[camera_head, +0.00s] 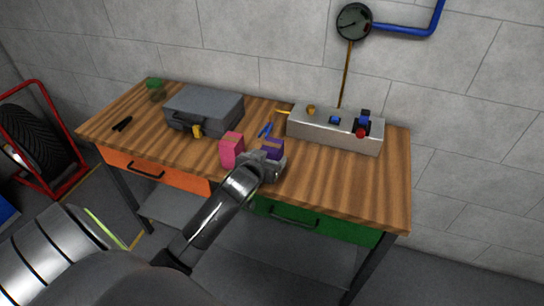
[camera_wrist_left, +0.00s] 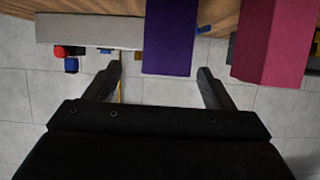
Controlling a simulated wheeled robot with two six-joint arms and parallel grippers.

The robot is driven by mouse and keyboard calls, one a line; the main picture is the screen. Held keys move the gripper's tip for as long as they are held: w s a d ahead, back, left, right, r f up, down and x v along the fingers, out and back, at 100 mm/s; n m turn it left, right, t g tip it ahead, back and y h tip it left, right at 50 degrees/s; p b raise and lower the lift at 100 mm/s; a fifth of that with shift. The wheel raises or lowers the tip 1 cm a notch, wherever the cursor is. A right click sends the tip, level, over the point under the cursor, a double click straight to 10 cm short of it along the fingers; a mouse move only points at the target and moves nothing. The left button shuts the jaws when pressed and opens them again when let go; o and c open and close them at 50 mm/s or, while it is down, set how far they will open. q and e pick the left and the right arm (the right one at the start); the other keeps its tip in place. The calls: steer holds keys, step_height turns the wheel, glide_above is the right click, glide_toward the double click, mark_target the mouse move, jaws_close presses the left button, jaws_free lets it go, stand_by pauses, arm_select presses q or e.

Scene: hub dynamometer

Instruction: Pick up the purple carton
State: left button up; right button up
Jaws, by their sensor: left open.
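The purple carton (camera_head: 272,147) stands on the wooden workbench (camera_head: 340,176) near its front edge, partly hidden behind my left gripper (camera_head: 265,163) in the head view. In the left wrist view the purple carton (camera_wrist_left: 168,45) lies between the lines of the two open fingers. The left gripper (camera_wrist_left: 160,80) is open with nothing held; whether the fingers touch the carton cannot be told. A pink carton (camera_head: 231,150) stands just left of the gripper, and it also shows in the left wrist view (camera_wrist_left: 272,45). My right gripper is not in view.
A grey toolbox (camera_head: 204,109) with a yellow item (camera_head: 197,131) in front sits behind left. A grey block with coloured knobs (camera_head: 320,130) stands behind right. Blue pliers (camera_head: 265,130) lie between them. The right front of the bench is clear.

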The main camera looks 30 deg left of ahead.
arm_select(q)
steer(key=shift+a+f+p+x, duration=0.15)
steer(key=shift+p+x, duration=0.25)
steer(key=shift+x, duration=1.3)
steer(key=shift+a+f+p+x, duration=0.1)
steer(key=shift+a+p+x, duration=0.2)
steer(key=shift+x, duration=1.45)
steer(key=shift+s+d, duration=0.1)
steer(key=shift+s, duration=0.1)
steer(key=c, duration=1.2)
